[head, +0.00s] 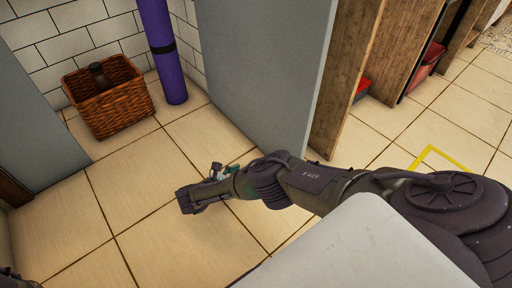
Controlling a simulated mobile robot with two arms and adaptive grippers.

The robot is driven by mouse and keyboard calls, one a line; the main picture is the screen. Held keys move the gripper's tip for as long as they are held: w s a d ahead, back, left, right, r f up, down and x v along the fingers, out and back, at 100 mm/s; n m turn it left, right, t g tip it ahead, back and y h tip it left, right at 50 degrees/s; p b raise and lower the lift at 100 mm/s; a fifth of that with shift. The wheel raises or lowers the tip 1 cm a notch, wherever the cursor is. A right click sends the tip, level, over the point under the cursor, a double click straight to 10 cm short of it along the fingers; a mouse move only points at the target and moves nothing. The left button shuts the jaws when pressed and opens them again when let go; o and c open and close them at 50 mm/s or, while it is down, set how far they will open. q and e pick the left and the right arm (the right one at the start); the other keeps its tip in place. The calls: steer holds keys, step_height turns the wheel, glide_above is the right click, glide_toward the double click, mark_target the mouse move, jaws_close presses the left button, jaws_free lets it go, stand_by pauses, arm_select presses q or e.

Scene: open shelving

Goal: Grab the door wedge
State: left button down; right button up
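I cannot make out a door wedge in the head view. My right arm comes in from the right and reaches out low over the tiled floor. My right gripper (187,201) is at its far end, above the tiles in front of the grey partition. It is dark and seen from above, so its fingers and anything between them are hidden. A small dark part (14,279) at the bottom left corner may belong to my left arm or gripper. It is cut off by the frame edge.
A wicker basket (112,105) with a dark bottle-like item inside stands by the white brick wall. A purple rolled mat (159,50) stands upright beside it. A grey partition (262,70) and wooden shelving (343,75) are to the right. Floor tiles (125,185) before the basket are clear.

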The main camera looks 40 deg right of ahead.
steer(key=shift+w+d+f, duration=0.1)
steer(key=shift+d+f, duration=0.15)
steer(key=shift+d, duration=0.35)
steer(key=b+x, duration=0.1)
steer(key=x, duration=0.1)
steer(key=b+x, duration=0.2)
steer(key=shift+d+r, duration=0.1)
steer(key=shift+d, duration=0.55)
steer(key=shift+r, duration=0.1)
steer(key=c, duration=1.2)
